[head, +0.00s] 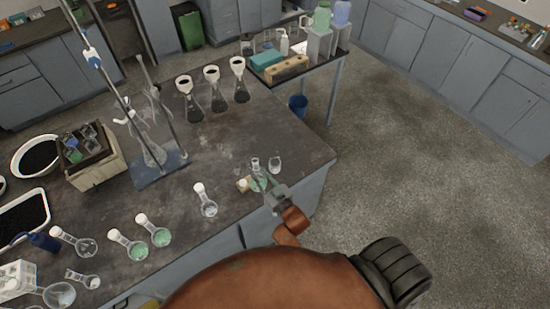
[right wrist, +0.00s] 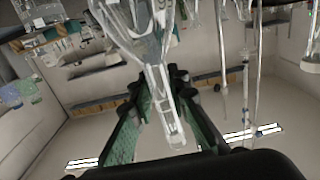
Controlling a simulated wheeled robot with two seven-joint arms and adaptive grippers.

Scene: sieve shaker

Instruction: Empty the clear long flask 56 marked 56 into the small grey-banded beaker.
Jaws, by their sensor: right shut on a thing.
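My right gripper (head: 270,191) is shut on a clear long-necked flask (head: 257,182) near the right end of the dark bench. In the right wrist view the clear glass (right wrist: 160,85) lies between the green fingers of my right gripper (right wrist: 163,102). A small clear vessel (head: 275,165), perhaps the beaker, stands just to the right; no grey band can be made out. My left gripper is not in view.
A white-capped flask (head: 206,201) and two green-filled flasks (head: 160,236) stand further left. A clamp stand (head: 160,170) and dark flasks (head: 217,98) stand behind. Floor lies beyond the bench's right edge.

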